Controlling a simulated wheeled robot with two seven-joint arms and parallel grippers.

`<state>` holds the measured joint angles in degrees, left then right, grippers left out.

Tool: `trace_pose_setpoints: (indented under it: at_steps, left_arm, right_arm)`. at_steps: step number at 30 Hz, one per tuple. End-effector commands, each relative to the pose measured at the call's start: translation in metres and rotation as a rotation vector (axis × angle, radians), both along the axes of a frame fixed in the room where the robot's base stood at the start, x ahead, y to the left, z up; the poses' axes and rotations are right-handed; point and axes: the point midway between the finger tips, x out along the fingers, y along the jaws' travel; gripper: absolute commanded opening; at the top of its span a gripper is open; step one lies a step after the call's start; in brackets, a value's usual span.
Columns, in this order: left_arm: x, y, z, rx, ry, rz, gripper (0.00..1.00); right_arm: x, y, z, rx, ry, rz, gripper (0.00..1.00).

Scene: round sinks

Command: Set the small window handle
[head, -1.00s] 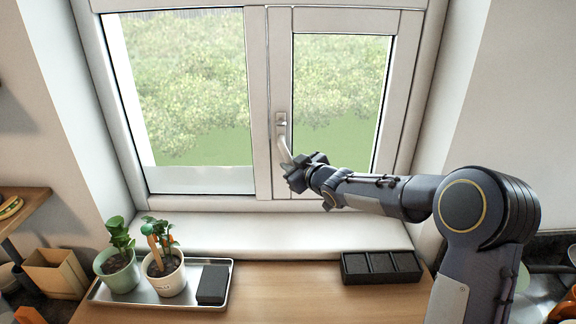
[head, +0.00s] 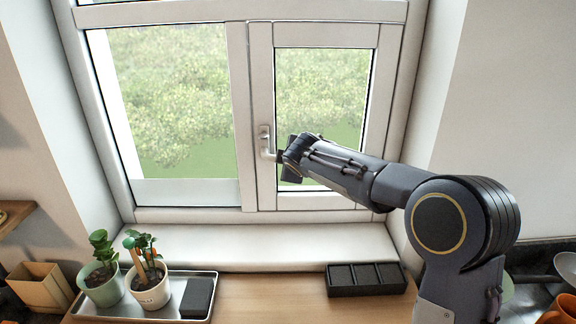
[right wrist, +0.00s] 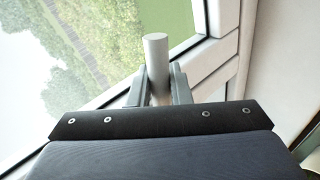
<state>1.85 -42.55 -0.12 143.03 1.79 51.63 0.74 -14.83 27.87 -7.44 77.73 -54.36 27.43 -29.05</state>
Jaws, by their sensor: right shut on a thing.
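The small window's handle (head: 265,148) is light metal and sits on the left upright of the small right-hand window sash (head: 262,90). Its base plate is upright, and its grip points to the right, near level. My right gripper (head: 282,157) reaches it from the right and is shut on the grip's end. In the right wrist view the round grey end of the handle (right wrist: 155,50) stands between the two fingers of my right gripper (right wrist: 158,72). The sash appears closed in its frame. My left gripper is in neither view.
A metal tray (head: 95,311) with two potted plants (head: 147,286) and a dark block (head: 197,297) stands at the front left. A black compartment box (head: 366,280) stands at the right. The sill (head: 250,245) is clear.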

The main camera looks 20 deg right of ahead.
Motion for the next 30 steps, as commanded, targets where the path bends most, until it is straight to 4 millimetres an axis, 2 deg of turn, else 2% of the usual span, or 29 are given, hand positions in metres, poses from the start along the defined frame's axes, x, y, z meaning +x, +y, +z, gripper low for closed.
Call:
trace_pose_setpoints:
  at_steps: [12,30]
  left_arm:
    - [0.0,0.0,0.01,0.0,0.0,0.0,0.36]
    - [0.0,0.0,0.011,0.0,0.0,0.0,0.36]
  right_arm:
    - [0.0,-0.002,0.015,-0.203,0.059,-0.001,0.0]
    - [0.0,-0.002,0.017,-0.24,0.069,-0.001,0.0]
